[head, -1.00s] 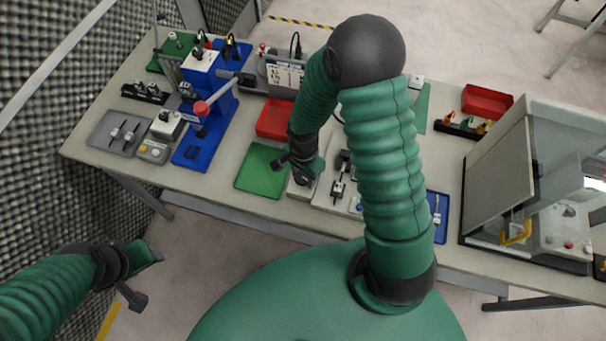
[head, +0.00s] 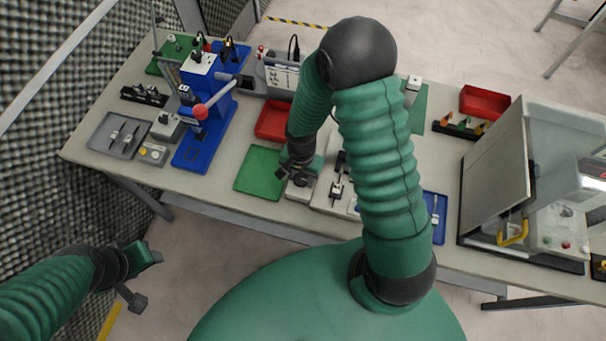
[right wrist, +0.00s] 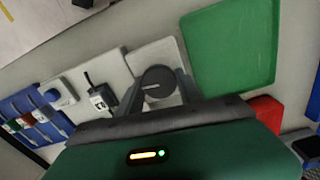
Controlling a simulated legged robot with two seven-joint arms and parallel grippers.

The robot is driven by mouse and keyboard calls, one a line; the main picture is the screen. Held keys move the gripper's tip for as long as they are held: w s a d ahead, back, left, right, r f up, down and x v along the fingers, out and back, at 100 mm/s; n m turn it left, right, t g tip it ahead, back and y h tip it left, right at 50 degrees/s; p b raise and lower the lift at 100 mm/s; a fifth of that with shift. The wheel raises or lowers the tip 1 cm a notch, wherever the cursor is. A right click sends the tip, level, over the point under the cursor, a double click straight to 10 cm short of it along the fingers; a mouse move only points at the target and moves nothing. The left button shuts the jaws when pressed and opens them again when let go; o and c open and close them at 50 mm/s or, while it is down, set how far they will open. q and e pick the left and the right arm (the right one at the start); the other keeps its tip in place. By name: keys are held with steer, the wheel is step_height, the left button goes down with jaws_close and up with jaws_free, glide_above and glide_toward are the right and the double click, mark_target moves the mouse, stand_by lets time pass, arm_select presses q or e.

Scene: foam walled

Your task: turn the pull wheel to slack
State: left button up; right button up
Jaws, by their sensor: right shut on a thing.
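The pull wheel (right wrist: 158,82) is a dark round knob with a pale line across its top, on a light grey block. In the right wrist view the two fingers of my right gripper (right wrist: 159,92) lie on either side of it, shut on it. In the head view my right gripper (head: 290,172) is over the grey block (head: 300,190), and the wheel is mostly hidden by it. My left gripper (head: 143,275) is open and empty, off the table's front edge at the lower left.
A green mat (head: 260,172) lies left of the wheel block, with a red tray (head: 273,120) behind it. A light plate with a small black-and-white fitting (head: 336,190) lies to the right. A blue press (head: 205,125) stands further left; a grey box with an open panel (head: 495,175) stands at right.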

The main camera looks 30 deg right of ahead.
steer(key=n, duration=0.3)
steer(key=n+p, duration=0.1)
steer(key=shift+a+n, duration=0.25)
steer(key=shift+n, duration=0.15)
steer(key=n+p, duration=0.1)
steer(key=n, duration=0.4)
steer(key=shift+s, duration=0.1)
steer(key=n+p, duration=0.1)
steer(key=n, duration=0.3)
steer(key=shift+n, duration=0.4)
steer(key=n+p, duration=0.1)
steer(key=n, duration=0.3)
steer(key=shift+n+p, duration=0.35)
steer(key=shift+n, duration=0.05)
steer(key=shift+d, duration=0.1)
steer(key=o, duration=1)
steer(key=shift+c, duration=0.2)
steer(key=o, duration=0.4)
steer(key=shift+s+r, duration=0.1)
steer(key=shift+d, duration=0.1)
